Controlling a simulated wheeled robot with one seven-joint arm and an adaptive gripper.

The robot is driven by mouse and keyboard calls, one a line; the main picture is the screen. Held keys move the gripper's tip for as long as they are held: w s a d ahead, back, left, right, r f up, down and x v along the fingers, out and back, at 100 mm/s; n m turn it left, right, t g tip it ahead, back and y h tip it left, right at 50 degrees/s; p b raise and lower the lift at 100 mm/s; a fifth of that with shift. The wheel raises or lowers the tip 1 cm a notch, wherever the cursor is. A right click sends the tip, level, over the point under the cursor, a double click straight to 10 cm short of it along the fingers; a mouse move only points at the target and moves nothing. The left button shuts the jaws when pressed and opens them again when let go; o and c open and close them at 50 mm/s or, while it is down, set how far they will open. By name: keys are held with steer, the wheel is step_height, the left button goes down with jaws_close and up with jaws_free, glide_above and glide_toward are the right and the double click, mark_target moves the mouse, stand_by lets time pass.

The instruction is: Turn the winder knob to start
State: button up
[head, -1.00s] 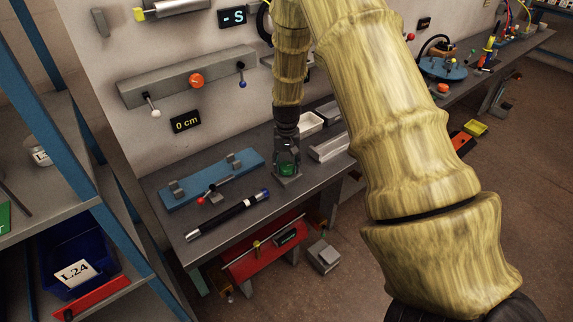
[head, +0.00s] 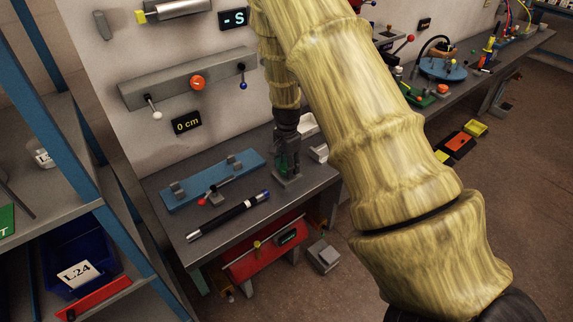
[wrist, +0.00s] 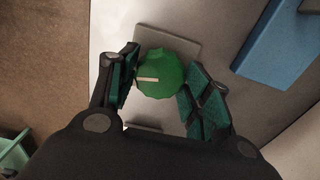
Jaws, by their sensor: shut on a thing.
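The winder knob (wrist: 161,77) is green and round with a ribbed edge. A white line on its top points left in the wrist view. It sits on a grey base plate (wrist: 180,40), which also shows on the workbench in the head view (head: 289,179). My gripper (wrist: 163,88) is shut on the knob, with one teal-padded finger at its left side and the other at its right. In the head view my gripper (head: 286,160) points down over the base, and its fingers hide most of the knob.
A wall panel with an orange knob (head: 198,83) and a "0 cm" display (head: 186,121) are behind the bench.

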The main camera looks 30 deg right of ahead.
steer(key=shift+w+d+r+m, duration=0.15)
steer(key=shift+m, duration=0.95)
steer(key=o, duration=1)
steer(key=shift+o, duration=0.2)
step_height(320, 180, up, 12)
